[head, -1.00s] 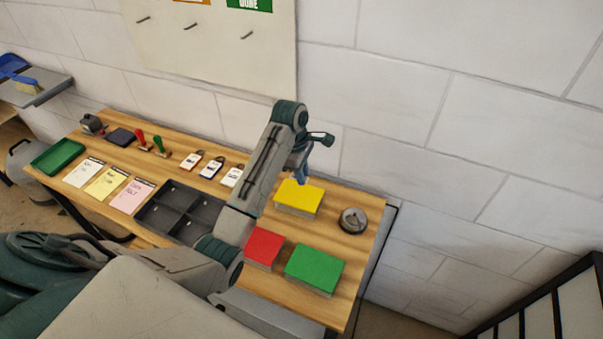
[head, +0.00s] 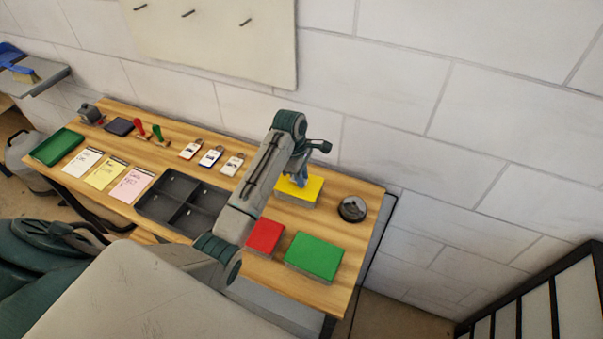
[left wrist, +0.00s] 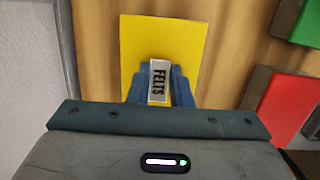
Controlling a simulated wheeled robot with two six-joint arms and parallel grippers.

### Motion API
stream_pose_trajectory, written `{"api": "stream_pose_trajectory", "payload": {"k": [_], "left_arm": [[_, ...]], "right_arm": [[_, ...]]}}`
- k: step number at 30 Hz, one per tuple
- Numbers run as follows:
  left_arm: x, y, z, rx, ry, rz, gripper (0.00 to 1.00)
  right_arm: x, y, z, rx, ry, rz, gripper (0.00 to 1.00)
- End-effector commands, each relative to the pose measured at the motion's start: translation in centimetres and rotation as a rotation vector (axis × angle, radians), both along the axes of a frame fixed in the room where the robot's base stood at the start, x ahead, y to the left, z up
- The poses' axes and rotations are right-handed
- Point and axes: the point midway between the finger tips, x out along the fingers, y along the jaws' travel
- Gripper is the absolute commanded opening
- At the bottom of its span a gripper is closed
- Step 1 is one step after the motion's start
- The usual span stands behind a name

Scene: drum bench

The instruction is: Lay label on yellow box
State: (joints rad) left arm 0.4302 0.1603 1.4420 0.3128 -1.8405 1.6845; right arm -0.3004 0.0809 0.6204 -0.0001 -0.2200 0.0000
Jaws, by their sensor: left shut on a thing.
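The yellow box (head: 312,187) stands on the right part of the wooden bench, behind the red and green boxes. My left gripper (head: 301,181) is over the yellow box, pointing down, with blue fingers. The label lies over the lid of the yellow box (left wrist: 160,40) in that view. I cannot tell whether it touches the lid. In the head view the label is hidden by the gripper. My right gripper is not in view.
A red box (head: 265,236) and a green box (head: 314,255) stand in front. A round dark metal object (head: 352,208) sits to the right. A black divided tray (head: 183,204), several tags and paper sheets lie to the left. The wall is behind.

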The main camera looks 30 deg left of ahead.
Motion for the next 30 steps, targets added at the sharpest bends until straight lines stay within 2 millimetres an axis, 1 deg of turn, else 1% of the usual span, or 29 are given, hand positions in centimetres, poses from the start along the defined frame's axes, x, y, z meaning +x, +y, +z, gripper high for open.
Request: {"api": "stream_pose_trajectory", "payload": {"k": [14, 15, 18, 26, 29, 30], "left_arm": [[0.0, 0.0, 0.0, 0.000, 0.000, 0.000, 0.11], [0.0, 0.0, 0.0, 0.000, 0.001, 0.000, 0.26], [0.0, 0.0, 0.0, 0.000, 0.000, 0.000, 0.44], [0.0, 0.0, 0.0, 0.000, 0.000, 0.000, 0.44], [0.4, 0.1, 0.5, 0.000, -0.001, -0.001, 0.44], [0.7, 0.2, 1.0, 0.000, -0.001, -0.003, 0.44]], "right_arm": [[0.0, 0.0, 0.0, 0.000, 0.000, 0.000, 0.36], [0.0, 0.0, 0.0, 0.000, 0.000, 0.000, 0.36], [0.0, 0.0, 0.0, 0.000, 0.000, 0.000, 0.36], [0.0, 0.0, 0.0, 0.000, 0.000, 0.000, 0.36], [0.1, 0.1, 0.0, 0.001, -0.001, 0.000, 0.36], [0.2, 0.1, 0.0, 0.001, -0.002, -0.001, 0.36]]}}
